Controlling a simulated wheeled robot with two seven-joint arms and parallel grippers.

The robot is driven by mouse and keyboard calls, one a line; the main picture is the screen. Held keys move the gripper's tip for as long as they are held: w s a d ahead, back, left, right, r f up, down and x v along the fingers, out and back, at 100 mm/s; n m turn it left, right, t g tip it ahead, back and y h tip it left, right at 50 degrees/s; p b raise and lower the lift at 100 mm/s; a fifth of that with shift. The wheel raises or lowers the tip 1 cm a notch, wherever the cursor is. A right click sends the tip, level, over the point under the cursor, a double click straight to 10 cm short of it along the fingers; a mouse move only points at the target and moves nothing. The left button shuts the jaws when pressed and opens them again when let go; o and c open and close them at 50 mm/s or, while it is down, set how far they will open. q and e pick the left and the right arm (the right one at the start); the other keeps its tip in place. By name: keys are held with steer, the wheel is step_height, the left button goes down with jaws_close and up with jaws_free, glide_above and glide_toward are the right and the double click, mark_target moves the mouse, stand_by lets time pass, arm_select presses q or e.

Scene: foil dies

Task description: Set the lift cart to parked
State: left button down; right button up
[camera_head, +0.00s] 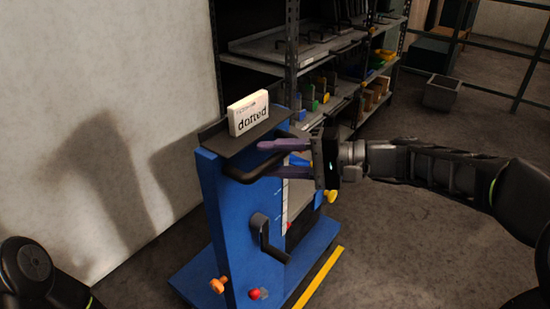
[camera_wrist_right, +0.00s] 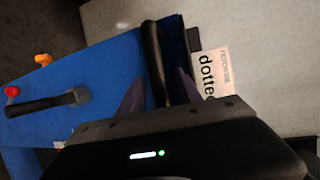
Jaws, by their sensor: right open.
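The blue lift cart (camera_head: 235,225) stands upright by the wall, with a dark top shelf (camera_head: 222,140) and a black push handle (camera_head: 238,174) below it. A black crank lever (camera_head: 266,240), an orange knob (camera_head: 217,285) and a red knob (camera_head: 255,294) are on its near face. My right gripper (camera_head: 267,159) has its purple fingers apart at the push handle. In the right wrist view the handle (camera_wrist_right: 154,55) lies between the open fingers; contact cannot be told. My left gripper is out of view.
A white box marked "dotted" (camera_head: 248,113) stands on the cart's top. A grey metal rack (camera_head: 290,70) with coloured items is behind it. A yellow floor line (camera_head: 320,278) runs beside the base. The floor at right is mostly clear; a grey bin (camera_head: 441,93) stands farther back.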

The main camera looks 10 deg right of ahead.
jaws_close()
stand_by(0.4)
stand_by(1.0)
